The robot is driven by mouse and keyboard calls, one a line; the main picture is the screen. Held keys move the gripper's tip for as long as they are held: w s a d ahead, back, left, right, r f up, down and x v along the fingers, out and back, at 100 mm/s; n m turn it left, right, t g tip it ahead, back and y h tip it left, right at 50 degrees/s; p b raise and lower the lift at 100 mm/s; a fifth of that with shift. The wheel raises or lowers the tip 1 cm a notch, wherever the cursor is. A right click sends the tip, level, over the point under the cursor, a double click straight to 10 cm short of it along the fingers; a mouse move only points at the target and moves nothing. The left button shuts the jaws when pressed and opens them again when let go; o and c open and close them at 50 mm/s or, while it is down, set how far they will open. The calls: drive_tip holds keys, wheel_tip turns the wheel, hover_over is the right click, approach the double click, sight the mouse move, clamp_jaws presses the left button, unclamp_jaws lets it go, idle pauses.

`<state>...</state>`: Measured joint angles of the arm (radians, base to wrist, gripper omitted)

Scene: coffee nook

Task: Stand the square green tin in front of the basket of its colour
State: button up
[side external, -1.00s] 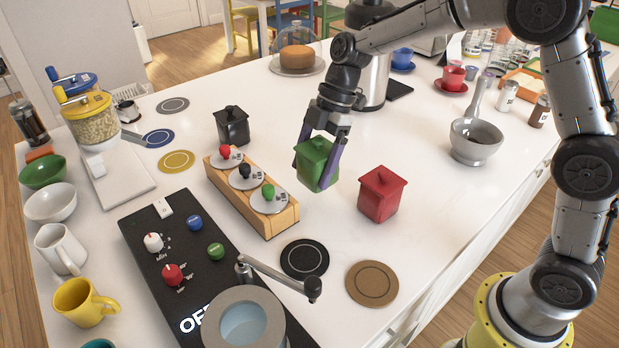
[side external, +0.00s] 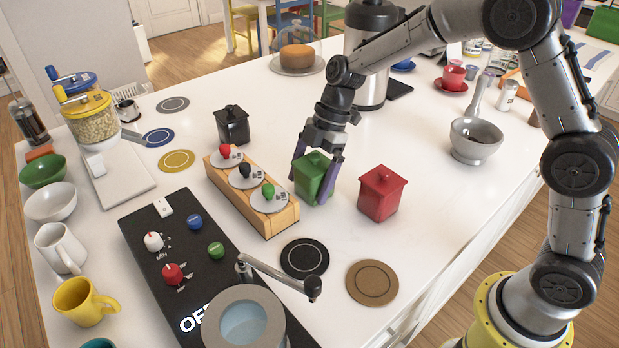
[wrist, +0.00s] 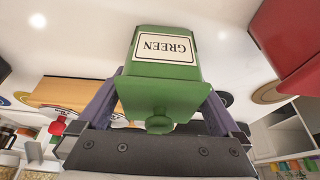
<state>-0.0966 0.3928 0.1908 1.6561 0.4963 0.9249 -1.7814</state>
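The square green tin (side external: 312,180) is upright between the fingers of my gripper (side external: 318,172), which is shut on it. In the wrist view the tin (wrist: 160,85) shows its GREEN label and lid knob, with a finger on each side. The tin is low, at or just above the counter; I cannot tell if it touches. It is right of the wooden stand (side external: 285,218), near the end with the green-knobbed basket (side external: 269,197). The black-knobbed basket (side external: 245,175) and red-knobbed basket (side external: 227,155) sit farther back on the stand.
A red tin (side external: 381,193) stands close on the right of the green tin. A black tin (side external: 232,125) stands behind the stand. A black coaster (side external: 304,258) and a brown coaster (side external: 372,284) lie in front. The counter behind the red tin is clear.

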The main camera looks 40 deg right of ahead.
sight(318, 154)
drive_tip(key=v, duration=1.1)
drive_tip(key=shift+d+r, duration=0.1)
drive_tip(key=shift+r, duration=0.15)
drive_tip(key=shift+s+d+r, duration=0.1)
drive_tip(key=shift+d+r, duration=0.1)
drive_tip(key=shift+r, duration=0.3)
drive_tip(key=s+d+r+m+t+h, duration=0.1)
drive_tip(key=s+d+r+m+t, duration=0.1)
drive_tip(key=s+m, duration=0.45)
drive_tip(key=s+d+r+m+t+h, duration=0.1)
drive_tip(key=s+d+r+m, duration=0.15)
drive_tip(key=s, duration=0.65)
drive_tip(key=s+d+f+m+t+h, duration=0.1)
drive_tip(key=s+f+m, duration=0.1)
drive_tip(key=s+m, duration=0.2)
drive_tip(key=s+d+f+m+t+h, duration=0.1)
drive_tip(key=s+d+m, duration=0.1)
drive_tip(key=s+m, duration=0.3)
drive_tip(key=s, duration=0.3)
drive_tip(key=shift+d+f+t, duration=0.25)
drive_tip(key=shift+f+t, duration=0.05)
drive_tip(key=shift+f, duration=0.1)
